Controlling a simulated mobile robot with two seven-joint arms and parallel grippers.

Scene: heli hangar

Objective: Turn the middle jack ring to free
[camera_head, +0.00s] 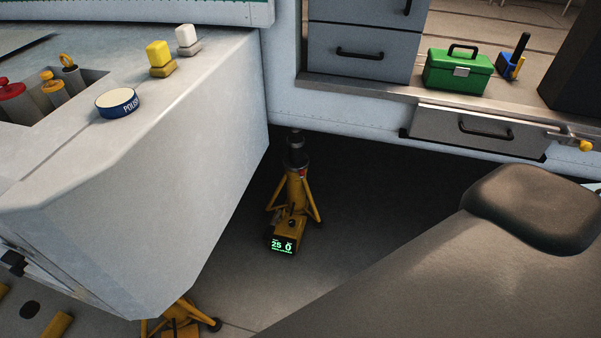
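A yellow tripod jack (294,198) stands on the floor in the middle of the head view, under the pale body. Its dark ram (296,148) points up. A red mark (302,172) shows near its collar; the ring's setting is too small to tell. A box with a lit green display (281,246) at its foot reads "25" and "0". Part of a second yellow jack (178,322) shows at the bottom edge, mostly hidden by the pale bench. I cannot tell from this view which jack is the middle one. Neither of my grippers is in view.
The pale bench (150,175) at left carries a polish tin (117,103) and several coloured-handled items. A green toolbox (458,70) sits on the ledge at upper right, above a drawer (475,131). Floor is clear right of the jack; a large grey shape hides the lower right.

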